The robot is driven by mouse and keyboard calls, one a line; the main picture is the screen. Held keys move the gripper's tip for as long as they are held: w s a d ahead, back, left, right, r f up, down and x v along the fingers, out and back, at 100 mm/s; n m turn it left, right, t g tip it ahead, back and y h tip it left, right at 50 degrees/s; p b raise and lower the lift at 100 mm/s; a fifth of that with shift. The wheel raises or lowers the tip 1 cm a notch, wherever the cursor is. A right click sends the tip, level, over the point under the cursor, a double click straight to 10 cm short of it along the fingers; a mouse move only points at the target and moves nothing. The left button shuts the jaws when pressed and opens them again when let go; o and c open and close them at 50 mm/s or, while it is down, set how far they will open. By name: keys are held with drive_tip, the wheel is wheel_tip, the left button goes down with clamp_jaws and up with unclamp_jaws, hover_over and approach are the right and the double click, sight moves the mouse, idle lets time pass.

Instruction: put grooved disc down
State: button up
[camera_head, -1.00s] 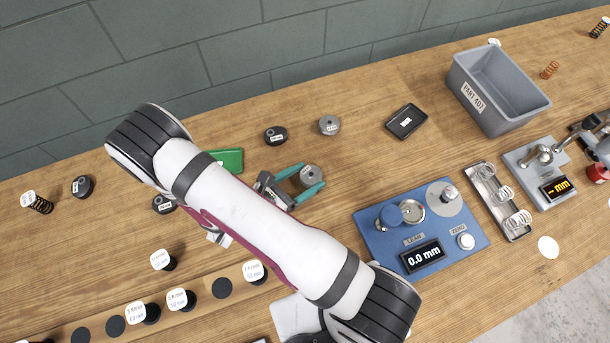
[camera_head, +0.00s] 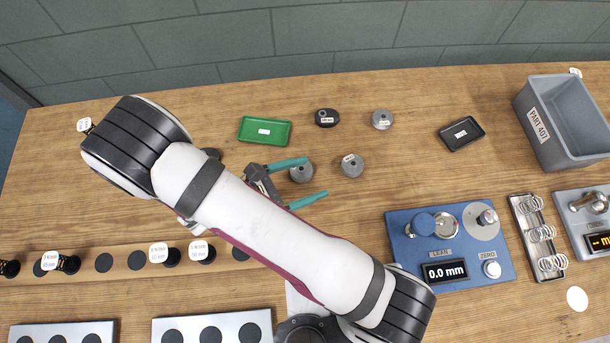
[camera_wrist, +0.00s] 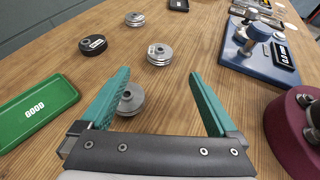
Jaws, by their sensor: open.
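A grey grooved disc (camera_head: 301,173) stands flat on the wooden table, between the teal fingers of my gripper (camera_head: 316,177) in the head view. In the wrist view the same disc (camera_wrist: 130,99) shows beside the left finger, with clear space to the right finger. My gripper (camera_wrist: 165,90) is open, and neither view shows both fingers touching the disc. A second grey grooved disc (camera_head: 352,165), with a label, stands just beyond the fingertips. A third grey disc (camera_head: 382,119) stands farther back. How high the fingers are above the table is hard to tell.
A black disc (camera_head: 327,117) and a green tray (camera_head: 264,130) lie behind my gripper. A black tray (camera_head: 461,133) and a grey bin (camera_head: 568,121) stand at the right back. A blue gauge (camera_head: 450,246) is at the right. Bare table lies between discs and gauge.

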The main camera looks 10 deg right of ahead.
drive_tip(key=s+d+r+m+g+y, duration=0.55)
drive_tip(key=r+m+g, duration=0.25)
drive_tip(key=r+m, duration=0.45)
drive_tip(key=s+a+r+m+t+y, duration=0.2)
drive_tip(key=s+r+m+y, duration=0.3)
drive_tip(key=m, duration=1)
drive_tip(key=s+y, duration=0.2)
drive_tip(key=y, duration=0.1)
drive_tip(key=shift+s+a+t+y, duration=0.2)
drive_tip(key=shift+a+t+y, duration=0.05)
drive_tip(key=shift+t+y, duration=0.15)
drive_tip(key=shift+o, duration=0.4)
drive_tip(key=shift+w+r+m, duration=0.1)
drive_tip(key=shift+m, duration=0.15)
drive_tip(key=w+d+r+n, duration=0.1)
drive_tip(key=w+d+r, duration=0.15)
drive_tip(key=w, duration=0.55)
drive_tip(key=w+d+r+n, duration=0.2)
drive_tip(key=w+d, duration=0.2)
drive_tip(key=w, duration=0.4)
drive_tip(key=w+d+f+n+h, duration=0.2)
drive_tip(key=w+d+f+n, duration=0.1)
drive_tip(key=w+d, duration=0.95)
wheel_tip(320, 180, down, 9)
drive_tip(key=shift+w+a+f, duration=0.2)
drive_tip(key=shift+w+a, duration=0.05)
drive_tip(key=shift+w, duration=0.2)
